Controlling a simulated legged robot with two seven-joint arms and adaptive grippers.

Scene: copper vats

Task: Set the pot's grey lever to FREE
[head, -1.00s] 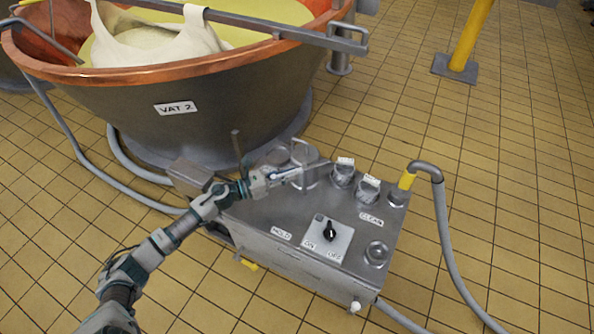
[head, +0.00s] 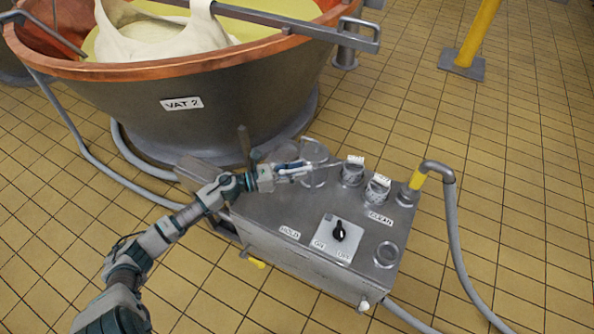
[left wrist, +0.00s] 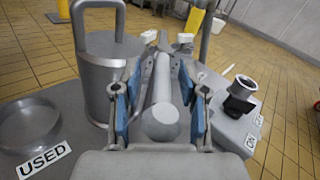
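The grey lever (left wrist: 164,105) is a rod with a round knob, seen in the left wrist view. It lies between the blue-padded fingers of my left gripper (left wrist: 160,100), with gaps visible on both sides of the knob. The fingers are open. A metal pot (left wrist: 112,75) with a loop handle stands just left of the gripper there. In the head view my left gripper (head: 296,170) is over the steel box top, partly covering the pot (head: 315,178). A HOLD label (head: 289,232) lies near the box's front edge. I cannot read FREE anywhere. My right gripper is out of view.
The steel box (head: 270,215) also carries a black ON/OFF knob (head: 339,232), two small round containers (head: 352,174) and a hose (head: 447,210) on its right. VAT 2 (head: 240,100) stands behind. A USED label (left wrist: 44,160) sits by a shallow round dish (left wrist: 28,122).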

